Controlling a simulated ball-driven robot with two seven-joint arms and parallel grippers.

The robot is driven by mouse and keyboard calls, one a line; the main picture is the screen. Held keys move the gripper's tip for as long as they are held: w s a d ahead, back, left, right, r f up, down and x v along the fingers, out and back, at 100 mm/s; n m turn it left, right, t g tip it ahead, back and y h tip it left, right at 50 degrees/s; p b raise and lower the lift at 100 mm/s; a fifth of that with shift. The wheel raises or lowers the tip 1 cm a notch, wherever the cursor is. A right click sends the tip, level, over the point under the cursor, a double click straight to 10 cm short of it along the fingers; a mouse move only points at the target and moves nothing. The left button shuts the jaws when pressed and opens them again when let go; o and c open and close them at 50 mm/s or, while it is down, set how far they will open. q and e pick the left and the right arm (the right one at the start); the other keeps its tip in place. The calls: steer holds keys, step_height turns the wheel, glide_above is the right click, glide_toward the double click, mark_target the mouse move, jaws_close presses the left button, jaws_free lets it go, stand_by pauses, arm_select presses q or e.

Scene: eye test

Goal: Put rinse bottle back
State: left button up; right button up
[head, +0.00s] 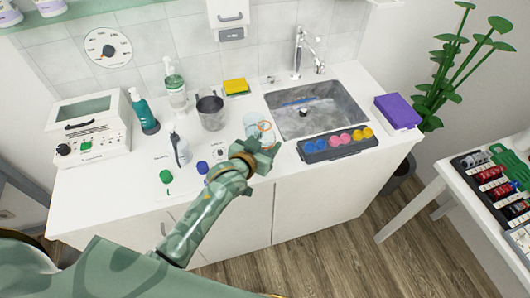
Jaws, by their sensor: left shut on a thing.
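My left gripper (264,148) reaches over the white counter in front of the sink. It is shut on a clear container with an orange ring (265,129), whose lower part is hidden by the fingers. I cannot tell for sure whether this is the rinse bottle. My right gripper is not in view.
The sink (318,109) lies behind and right of the gripper. A dark tray with colored discs (339,144) is to the right. A metal jug (211,112), a teal bottle (144,113) and a pump bottle (175,92) stand at the left. Small capped bottles (166,181) are near the front.

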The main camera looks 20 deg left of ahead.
arm_select(q)
steer(key=shift+w+a+f, duration=0.1)
steer(key=shift+w+f, duration=0.35)
steer(key=shift+f, duration=0.05)
steer(key=shift+w+f+b, duration=0.15)
steer(key=shift+f+b, duration=0.6)
steer(key=shift+f, duration=0.85)
steer(key=shift+f, duration=0.15)
steer(key=o, duration=1)
steer(key=shift+o, duration=0.2)
steer(key=shift+s+a+r, duration=0.1)
steer(key=shift+s+r, duration=0.15)
steer(key=shift+s, duration=0.15)
steer(key=p+v, duration=0.3)
steer(key=v, duration=0.8)
